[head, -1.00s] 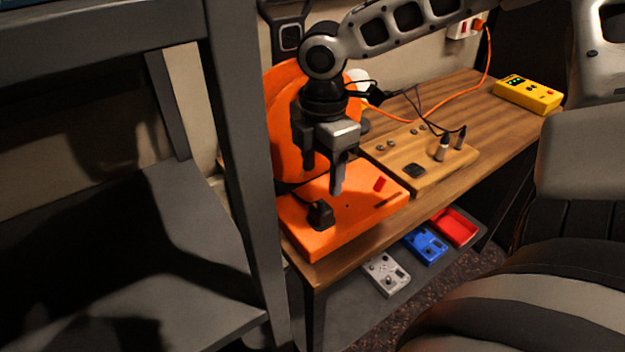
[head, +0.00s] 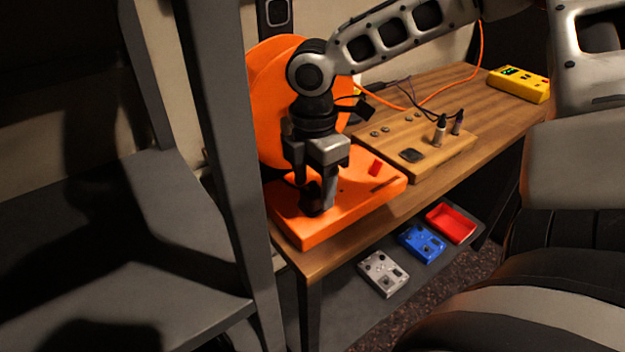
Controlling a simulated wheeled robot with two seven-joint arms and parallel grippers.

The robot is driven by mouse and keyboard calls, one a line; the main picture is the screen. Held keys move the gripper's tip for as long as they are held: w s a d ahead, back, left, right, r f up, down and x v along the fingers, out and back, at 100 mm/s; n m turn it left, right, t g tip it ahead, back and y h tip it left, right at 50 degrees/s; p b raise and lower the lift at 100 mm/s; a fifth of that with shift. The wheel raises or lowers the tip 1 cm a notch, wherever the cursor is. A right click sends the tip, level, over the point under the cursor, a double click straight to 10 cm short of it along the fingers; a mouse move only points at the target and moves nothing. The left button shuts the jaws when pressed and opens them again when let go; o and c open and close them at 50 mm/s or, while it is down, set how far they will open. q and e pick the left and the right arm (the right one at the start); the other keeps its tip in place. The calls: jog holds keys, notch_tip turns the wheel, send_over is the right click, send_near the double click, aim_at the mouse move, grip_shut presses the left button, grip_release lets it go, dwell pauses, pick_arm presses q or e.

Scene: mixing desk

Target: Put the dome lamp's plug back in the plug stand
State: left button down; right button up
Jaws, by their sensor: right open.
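My right gripper (head: 318,200) is open, pointing down at the front left of an orange box (head: 345,218). Its fingers are beside a black knob-like piece (head: 311,203) on the box top, which they partly hide; I cannot tell if they touch it. I cannot tell which plug is the dome lamp's. The lamp is not clearly seen; my right arm hides part of the desk back. My left gripper is not in view.
A large orange disc (head: 268,105) stands behind the orange box. A yellow device (head: 519,84) sits at the desk's far right, with an orange cable (head: 440,93) nearby. A grey box (head: 384,274), blue box (head: 422,243) and red tray (head: 451,222) lie on the lower shelf.

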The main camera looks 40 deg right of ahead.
jog(key=shift+f+b, duration=0.3)
jog(key=shift+f, duration=0.55)
jog(key=shift+p, duration=0.55)
dwell(0.5)
grip_shut()
